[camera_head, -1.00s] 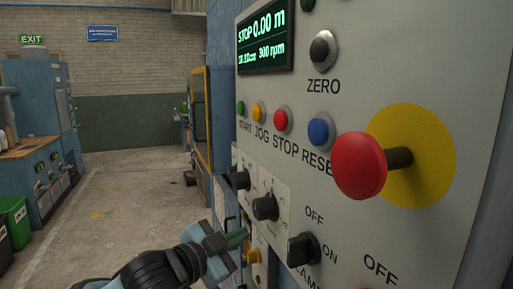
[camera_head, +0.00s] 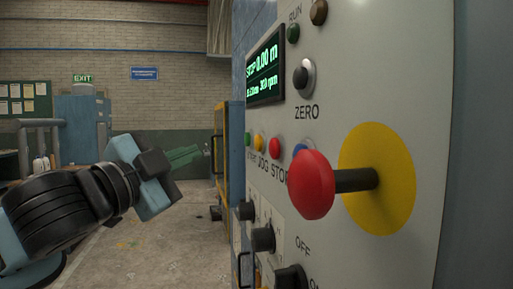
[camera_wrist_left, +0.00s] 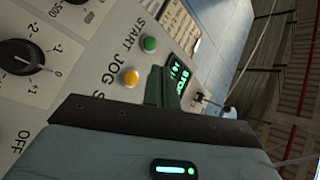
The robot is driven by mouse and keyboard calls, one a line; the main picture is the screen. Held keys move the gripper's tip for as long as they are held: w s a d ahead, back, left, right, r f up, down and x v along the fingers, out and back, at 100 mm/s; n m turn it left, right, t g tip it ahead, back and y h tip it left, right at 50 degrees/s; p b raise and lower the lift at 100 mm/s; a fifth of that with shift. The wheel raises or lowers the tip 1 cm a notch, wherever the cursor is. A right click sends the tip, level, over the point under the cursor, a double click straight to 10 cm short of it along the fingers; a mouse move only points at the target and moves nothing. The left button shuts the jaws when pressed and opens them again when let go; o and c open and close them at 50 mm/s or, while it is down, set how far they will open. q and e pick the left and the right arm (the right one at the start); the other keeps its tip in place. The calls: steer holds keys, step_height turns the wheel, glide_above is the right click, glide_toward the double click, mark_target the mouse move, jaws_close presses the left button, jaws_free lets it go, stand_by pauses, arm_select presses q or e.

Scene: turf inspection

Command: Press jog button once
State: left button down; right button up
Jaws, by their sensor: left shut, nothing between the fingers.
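The yellow jog button (camera_head: 260,143) is in the row of small buttons on the grey control panel (camera_head: 400,90), between the green start button (camera_head: 248,139) and the red stop button (camera_head: 274,145). In the left wrist view the jog button (camera_wrist_left: 130,78) shows above its gripper, with the label JOG beside it. My left gripper (camera_head: 205,152) is shut and empty, its green fingers pointing right toward the panel. It stands left of the button row and looks apart from the jog button. My right gripper is not in view.
A large red mushroom button (camera_head: 311,185) sticks out from the panel on a yellow disc (camera_head: 398,178). Black knobs (camera_head: 263,240) sit below the button row. A display (camera_head: 265,70) reads STOP. Open floor (camera_head: 150,250) lies left of the panel.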

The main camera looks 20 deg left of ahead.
mark_target(259, 143)
arm_select(q)
steer(key=shift+s+a+r+t+y, duration=0.3)
steer(key=shift+s+r+y, duration=0.1)
steer(key=shift+s+r, duration=0.35)
steer(key=shift+w+d, duration=0.15)
steer(key=w+d, duration=0.5)
steer(key=d, duration=0.1)
steer(key=shift+d, duration=0.4)
steer(key=shift+w, duration=0.1)
stand_by(1.1)
steer(key=shift+p, duration=0.3)
